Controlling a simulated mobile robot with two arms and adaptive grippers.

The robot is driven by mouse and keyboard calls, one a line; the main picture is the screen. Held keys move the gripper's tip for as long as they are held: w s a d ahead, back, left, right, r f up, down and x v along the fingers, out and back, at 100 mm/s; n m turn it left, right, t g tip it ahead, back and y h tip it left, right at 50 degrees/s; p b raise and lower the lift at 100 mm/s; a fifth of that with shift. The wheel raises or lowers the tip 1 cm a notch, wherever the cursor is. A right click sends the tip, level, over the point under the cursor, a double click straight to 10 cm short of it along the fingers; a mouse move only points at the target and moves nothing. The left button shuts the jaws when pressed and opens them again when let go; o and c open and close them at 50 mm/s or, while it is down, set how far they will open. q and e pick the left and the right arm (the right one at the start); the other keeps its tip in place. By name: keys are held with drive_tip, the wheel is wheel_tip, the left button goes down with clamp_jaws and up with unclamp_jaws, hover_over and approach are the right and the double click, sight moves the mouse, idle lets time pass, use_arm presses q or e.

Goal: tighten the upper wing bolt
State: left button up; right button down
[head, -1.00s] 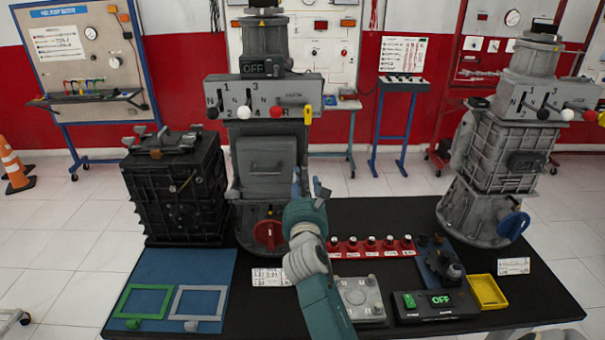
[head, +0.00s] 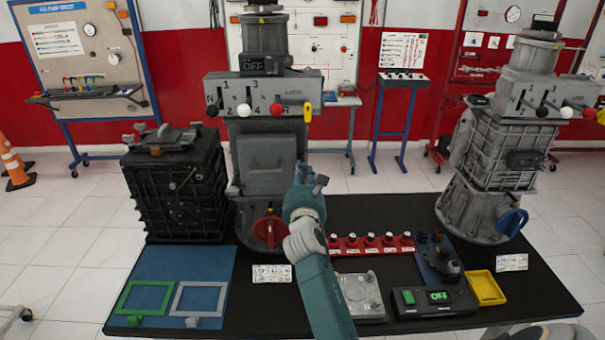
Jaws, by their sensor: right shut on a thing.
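My right gripper (head: 309,181) is shut at the lower right side of the middle grey engine trainer (head: 268,155), above the black table. Its fingers and wrist hide most of what it holds, which I take to be the upper wing bolt; the bolt's shape and how far it is screwed in cannot be told. Small grey wing-shaped pieces stand on top of the black ribbed housing (head: 175,190) to the left. My left gripper is not in view.
A red handwheel (head: 268,232) sits just left of my right wrist. On the black table (head: 420,212) stand a red row of knobs (head: 345,243), a control box reading OFF (head: 437,303) and a yellow tray (head: 487,288). Another grey trainer (head: 490,155) stands at right.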

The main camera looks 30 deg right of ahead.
drive_tip(key=shift+m, duration=0.3)
drive_tip(key=m, duration=0.3)
drive_tip(key=shift+r+m, duration=0.1)
drive_tip(key=shift+m, duration=0.2)
drive_tip(key=m, duration=0.4)
drive_tip(key=shift+d+m, duration=0.1)
drive_tip(key=shift+m, duration=0.2)
drive_tip(key=m+b, duration=0.1)
drive_tip(key=m, duration=0.3)
drive_tip(key=shift+s+d+m, duration=0.1)
drive_tip(key=shift+m, duration=0.2)
drive_tip(key=shift+d+m+b, duration=0.1)
drive_tip(key=shift+m+b, duration=0.55)
drive_tip(key=shift+m, duration=1.55)
drive_tip(key=c, duration=1.5)
unclamp_jaws()
drive_tip(key=shift+c, duration=0.2)
